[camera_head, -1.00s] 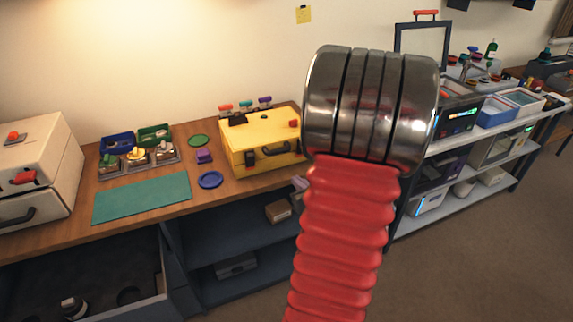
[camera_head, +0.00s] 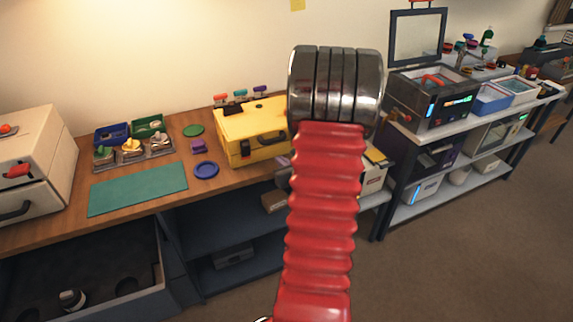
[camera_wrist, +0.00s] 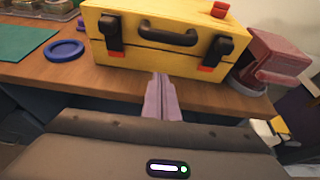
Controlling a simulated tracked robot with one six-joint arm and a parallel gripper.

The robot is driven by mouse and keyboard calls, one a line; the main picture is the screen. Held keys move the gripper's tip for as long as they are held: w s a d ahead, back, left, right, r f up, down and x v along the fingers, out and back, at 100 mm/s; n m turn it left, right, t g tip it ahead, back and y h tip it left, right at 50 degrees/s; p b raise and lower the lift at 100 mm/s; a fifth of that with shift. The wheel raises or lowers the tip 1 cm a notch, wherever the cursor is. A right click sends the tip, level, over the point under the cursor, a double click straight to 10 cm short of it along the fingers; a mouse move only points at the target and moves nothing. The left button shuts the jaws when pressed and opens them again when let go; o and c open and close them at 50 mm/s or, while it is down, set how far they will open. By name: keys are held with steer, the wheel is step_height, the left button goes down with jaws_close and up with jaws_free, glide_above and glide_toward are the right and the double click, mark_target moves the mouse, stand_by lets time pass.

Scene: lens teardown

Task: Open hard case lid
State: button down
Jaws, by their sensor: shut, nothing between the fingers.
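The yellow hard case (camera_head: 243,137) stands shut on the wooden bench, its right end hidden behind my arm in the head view. In the wrist view the case (camera_wrist: 165,62) shows its front, with a dark handle (camera_wrist: 168,35), a left latch (camera_wrist: 111,32) and a right latch (camera_wrist: 217,50). Both latches have red-orange parts at their lower ends. My gripper (camera_wrist: 161,78) is shut and empty, its fingertips in front of the case's lower front near the middle. I cannot tell whether they touch it. In the head view my gripper is mostly hidden by my arm.
A blue round dish (camera_head: 206,170), a green mat (camera_head: 138,188) and a parts tray (camera_head: 132,150) lie left of the case. A cream box (camera_head: 38,160) stands far left. A reddish block (camera_wrist: 272,60) is right of the case. Shelving (camera_head: 450,150) stands right.

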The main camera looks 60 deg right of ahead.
steer(key=w+r, duration=0.1)
steer(key=w+d+r, duration=0.1)
steer(key=r, duration=0.1)
steer(key=shift+r, duration=0.15)
steer(key=shift+d+r, duration=0.1)
steer(key=shift+r, duration=0.05)
stand_by(0.4)
